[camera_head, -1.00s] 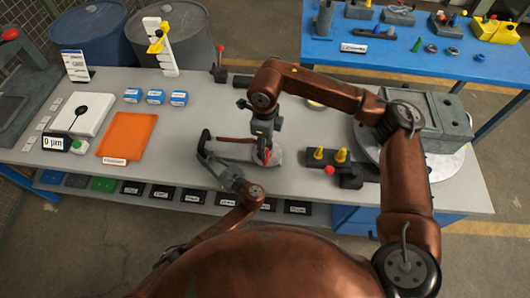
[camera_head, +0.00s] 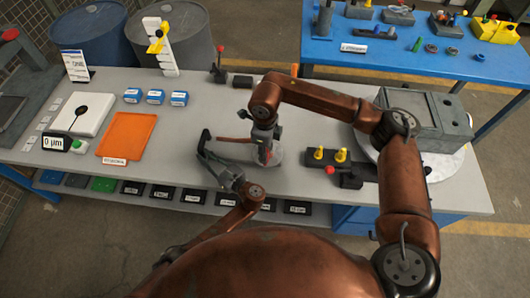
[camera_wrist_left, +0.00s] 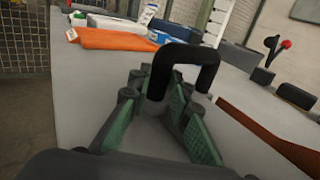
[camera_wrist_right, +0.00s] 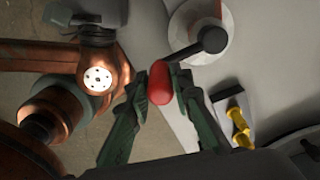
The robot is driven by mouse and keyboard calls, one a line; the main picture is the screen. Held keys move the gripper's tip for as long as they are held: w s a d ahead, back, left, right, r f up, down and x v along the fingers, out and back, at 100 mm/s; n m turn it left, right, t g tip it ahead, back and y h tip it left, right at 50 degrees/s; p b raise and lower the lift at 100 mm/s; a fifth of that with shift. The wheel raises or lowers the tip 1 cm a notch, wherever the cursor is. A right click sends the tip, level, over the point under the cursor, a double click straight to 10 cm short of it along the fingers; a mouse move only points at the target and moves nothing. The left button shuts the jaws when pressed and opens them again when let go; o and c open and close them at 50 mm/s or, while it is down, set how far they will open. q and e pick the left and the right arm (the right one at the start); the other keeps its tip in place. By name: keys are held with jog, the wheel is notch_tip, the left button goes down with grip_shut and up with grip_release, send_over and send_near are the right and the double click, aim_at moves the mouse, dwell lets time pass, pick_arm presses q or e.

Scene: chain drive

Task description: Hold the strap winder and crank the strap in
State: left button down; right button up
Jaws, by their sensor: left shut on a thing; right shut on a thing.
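The strap winder's black U-shaped handle (camera_head: 205,145) stands at the table's front middle. My left gripper (camera_head: 225,175) is shut on it; in the left wrist view the handle (camera_wrist_left: 184,58) rises between the green-padded fingers. The winder's pale round drum (camera_wrist_right: 190,22) shows in the right wrist view, with a dark crank arm (camera_wrist_right: 205,43) ending in a red knob (camera_wrist_right: 158,84). My right gripper (camera_wrist_right: 160,88) is shut on that knob. The brown strap (camera_head: 234,140) lies left of the drum; it also shows in the left wrist view (camera_wrist_left: 268,138). My right gripper partly hides the drum in the head view.
A dark block with yellow pegs (camera_head: 327,157) stands close right of the winder. A grey machine on a round plate (camera_head: 440,165) is farther right. An orange mat (camera_head: 127,138) and blue boxes (camera_head: 155,97) lie to the left. A lever (camera_head: 219,65) stands behind.

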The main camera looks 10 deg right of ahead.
grip_shut()
jog(key=shift+w+a, duration=0.1)
dwell(0.3)
jog(key=w+a+m, duration=0.6)
jog(key=w+m, duration=0.3)
jog(key=m, duration=0.6)
jog(key=w+d+m, duration=0.7)
jog(key=m, duration=0.6)
jog(key=shift+w+d, duration=0.15)
jog(key=shift+d, duration=0.1)
